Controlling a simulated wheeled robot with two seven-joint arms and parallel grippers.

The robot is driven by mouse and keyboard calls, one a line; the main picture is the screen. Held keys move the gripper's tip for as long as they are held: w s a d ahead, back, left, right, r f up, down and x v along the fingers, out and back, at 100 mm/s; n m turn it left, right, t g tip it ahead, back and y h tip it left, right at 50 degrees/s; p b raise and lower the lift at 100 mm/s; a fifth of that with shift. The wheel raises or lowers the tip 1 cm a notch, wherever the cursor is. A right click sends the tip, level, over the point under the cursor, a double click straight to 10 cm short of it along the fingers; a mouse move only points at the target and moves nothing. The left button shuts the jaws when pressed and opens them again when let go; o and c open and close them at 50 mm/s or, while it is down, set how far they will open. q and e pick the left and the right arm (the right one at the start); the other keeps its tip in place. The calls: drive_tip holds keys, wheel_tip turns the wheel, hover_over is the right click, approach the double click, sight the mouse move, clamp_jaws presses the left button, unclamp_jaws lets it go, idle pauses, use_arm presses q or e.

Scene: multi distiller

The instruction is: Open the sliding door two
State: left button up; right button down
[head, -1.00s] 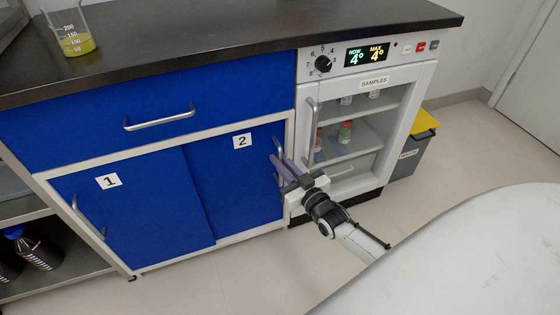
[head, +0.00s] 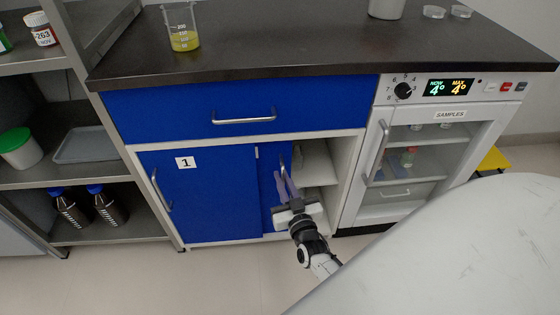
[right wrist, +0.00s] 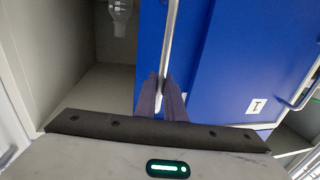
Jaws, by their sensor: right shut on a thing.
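Sliding door two (head: 268,205) is a blue panel slid left, mostly behind sliding door one (head: 205,205). Only a narrow strip of it and a sliver of its white label show. My right gripper (head: 283,178) is shut on the door's upright metal handle (head: 283,158). In the right wrist view the dark fingers (right wrist: 161,98) close around the handle (right wrist: 170,45), with the blue door behind it. The cabinet opening (head: 318,165) to the right shows a pale inside and shelf. My left gripper is not in view.
The glass-fronted samples fridge (head: 425,150) stands right of the cabinet. A beaker of yellow liquid (head: 182,28) stands on the dark worktop (head: 280,45). A glass item (right wrist: 120,10) stands inside the cabinet. A white rounded surface (head: 450,250) fills the lower right.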

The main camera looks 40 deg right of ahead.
drive_tip(key=shift+a, duration=0.1)
drive_tip(key=c, duration=1.8)
unclamp_jaws()
drive_tip(key=shift+c, duration=0.2)
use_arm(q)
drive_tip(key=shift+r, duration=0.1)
use_arm(e)
drive_tip(key=shift+r, duration=0.1)
